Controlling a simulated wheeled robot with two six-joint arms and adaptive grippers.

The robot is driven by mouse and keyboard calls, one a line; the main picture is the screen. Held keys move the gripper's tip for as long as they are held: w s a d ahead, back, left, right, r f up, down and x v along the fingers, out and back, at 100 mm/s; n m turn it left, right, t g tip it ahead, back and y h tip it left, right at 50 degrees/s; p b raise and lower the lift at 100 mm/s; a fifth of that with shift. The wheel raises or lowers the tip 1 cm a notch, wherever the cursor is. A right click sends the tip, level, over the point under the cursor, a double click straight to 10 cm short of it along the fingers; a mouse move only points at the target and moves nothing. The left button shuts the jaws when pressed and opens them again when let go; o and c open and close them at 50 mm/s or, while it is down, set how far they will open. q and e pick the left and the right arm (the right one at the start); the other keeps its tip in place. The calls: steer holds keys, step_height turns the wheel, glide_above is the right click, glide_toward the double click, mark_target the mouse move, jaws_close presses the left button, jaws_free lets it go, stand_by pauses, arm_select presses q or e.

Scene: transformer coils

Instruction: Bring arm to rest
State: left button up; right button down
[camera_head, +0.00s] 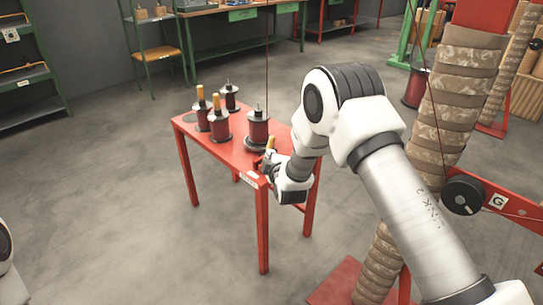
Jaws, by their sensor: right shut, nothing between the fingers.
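My right arm (400,205) comes in from the lower right and reaches across to the near right part of a red table. My right gripper (268,163) is at the table's near right edge, beside a small wooden-coloured handle (270,143). It is shut and empty. Its fingers are small and partly hidden by the wrist. A dark red spool (258,128) stands upright on the table just behind the gripper. At the lower left edge only a white piece of my left arm (6,250) shows; the left gripper is out of view.
Several spools (218,125) stand on the red table (200,148), two with wooden tops. A tall wrapped column (455,100) stands right, with a black wheel (462,195) on a red beam. Shelves (30,75) stand at the far left. The floor left and in front of the table is clear.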

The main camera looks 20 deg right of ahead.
steer(key=s+f+g, duration=0.2)
steer(key=s+f, duration=0.4)
steer(key=f, duration=0.4)
steer(key=s+a+f+m+g+y, duration=0.15)
steer(key=s+f+g, duration=0.5)
steer(key=s, duration=0.85)
steer(key=s+a+f+m+g+y, duration=0.1)
steer(key=s+a+f+m+g, duration=0.2)
steer(key=s+f, duration=0.9)
steer(key=s+r+m+g, duration=0.35)
steer(key=s+m, duration=0.25)
steer(key=s, duration=0.8)
step_height(320, 180, up, 15)
steer(key=m+p, duration=0.1)
steer(key=p, duration=1.3)
steer(key=shift+s+a, duration=0.2)
steer(key=shift+a, duration=0.25)
steer(key=shift+m+y, duration=0.25)
